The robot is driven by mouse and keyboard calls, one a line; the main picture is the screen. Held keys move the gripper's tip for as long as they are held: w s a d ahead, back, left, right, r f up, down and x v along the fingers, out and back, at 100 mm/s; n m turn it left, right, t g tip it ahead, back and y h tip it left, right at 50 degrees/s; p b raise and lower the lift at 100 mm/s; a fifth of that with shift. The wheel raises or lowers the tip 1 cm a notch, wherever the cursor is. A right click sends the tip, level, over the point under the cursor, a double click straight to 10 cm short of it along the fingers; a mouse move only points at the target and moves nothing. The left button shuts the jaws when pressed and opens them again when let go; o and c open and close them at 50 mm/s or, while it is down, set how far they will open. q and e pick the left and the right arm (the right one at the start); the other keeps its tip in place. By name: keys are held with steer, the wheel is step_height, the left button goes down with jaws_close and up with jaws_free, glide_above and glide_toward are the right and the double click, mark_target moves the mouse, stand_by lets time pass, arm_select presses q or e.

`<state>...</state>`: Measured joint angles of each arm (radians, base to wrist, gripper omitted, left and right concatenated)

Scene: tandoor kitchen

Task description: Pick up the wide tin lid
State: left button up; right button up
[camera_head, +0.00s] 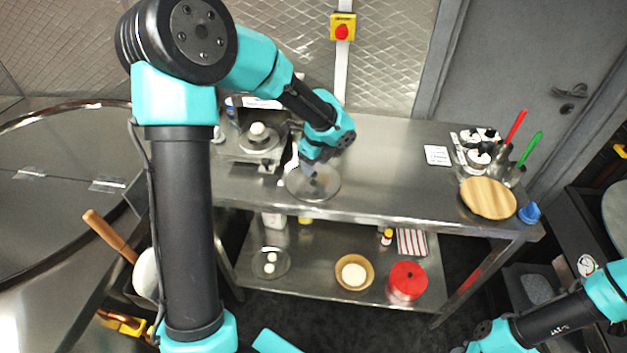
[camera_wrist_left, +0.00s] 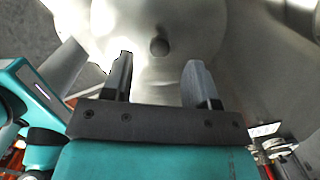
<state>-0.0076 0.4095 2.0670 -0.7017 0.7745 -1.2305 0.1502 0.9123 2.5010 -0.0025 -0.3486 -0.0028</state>
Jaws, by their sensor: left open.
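The wide tin lid (camera_head: 328,188) is a round, shiny metal disc lying near the front edge of the steel table. My left gripper (camera_head: 309,170) is over it, pointing down, and partly hides its middle. In the left wrist view the lid (camera_wrist_left: 185,25) fills the upper middle, with its round knob (camera_wrist_left: 158,46) ahead of the fingertips and between their lines. My left gripper (camera_wrist_left: 158,68) is open there, with nothing between its fingers. My right arm shows at the lower right, but its gripper is out of view.
A metal appliance (camera_head: 258,138) stands left of the lid. A wooden board (camera_head: 488,198), a blue cup (camera_head: 529,213) and red- and green-handled tools are at the table's right. The table's middle is clear. A lower shelf holds a bowl (camera_head: 354,273) and a red tin (camera_head: 407,281).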

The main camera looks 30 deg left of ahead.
mark_target(314, 177)
arm_select(q)
steer(key=shift+a+f, duration=0.15)
steer(key=shift+f, duration=1)
steer(key=shift+a+f, duration=0.1)
steer(key=shift+f, duration=1.05)
steer(key=shift+c, duration=0.4)
jaws_close()
